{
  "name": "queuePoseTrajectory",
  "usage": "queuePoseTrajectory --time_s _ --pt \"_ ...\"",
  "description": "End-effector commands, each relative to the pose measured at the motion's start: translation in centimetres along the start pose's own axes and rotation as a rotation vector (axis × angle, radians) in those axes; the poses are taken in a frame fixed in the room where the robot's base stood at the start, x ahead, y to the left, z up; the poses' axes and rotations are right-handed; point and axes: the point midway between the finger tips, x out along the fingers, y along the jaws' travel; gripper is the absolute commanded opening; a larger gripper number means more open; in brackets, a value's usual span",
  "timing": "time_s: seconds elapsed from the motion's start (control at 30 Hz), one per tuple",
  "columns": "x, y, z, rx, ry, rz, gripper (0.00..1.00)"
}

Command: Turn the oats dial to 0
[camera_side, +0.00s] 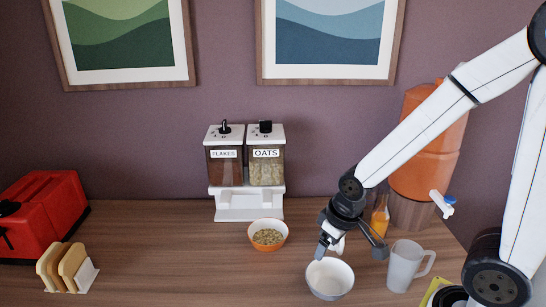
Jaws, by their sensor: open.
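The oats dispenser (266,168) is a clear box labelled OATS with pale contents, on the right of a pair on a white stand. Its black dial (265,127) sits on the white lid; its exact setting is too small to read. My gripper (331,245) is open and points down, right of and below the dispenser, apart from the dial. It is over the back edge of a white and grey bowl (329,279), which looks empty. Whether it touches the bowl I cannot tell.
The flakes dispenser (223,166) with its own dial (225,128) stands beside the oats. An orange bowl of cereal (268,235) is in front. A glass mug (404,267), orange bottle (380,218) and orange water tank (427,150) are right. A red toaster (42,214) and toast rack (66,268) are left.

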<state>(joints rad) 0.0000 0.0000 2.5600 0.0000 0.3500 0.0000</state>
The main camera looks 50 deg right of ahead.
Motion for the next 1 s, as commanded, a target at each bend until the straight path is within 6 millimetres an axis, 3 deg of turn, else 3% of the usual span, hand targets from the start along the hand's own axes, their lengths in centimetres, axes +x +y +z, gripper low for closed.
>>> queuePoseTrajectory --time_s 0.03,0.07,0.27,0.37,0.67,1.0 --pt "0.0 0.0 -0.1 0.004 0.000 0.000 0.60" --pt "0.0 0.0 -0.1 0.010 0.000 -0.001 0.50" --pt "-0.3 0.6 -1.8 0.146 -0.004 -0.016 0.50" --pt "-0.7 1.3 -3.6 0.295 -0.008 -0.037 0.50" --pt "-3.1 4.6 -11.6 0.929 -0.036 -0.197 0.50" --pt "-8.2 10.0 -20.9 1.560 -0.104 -0.523 0.50"
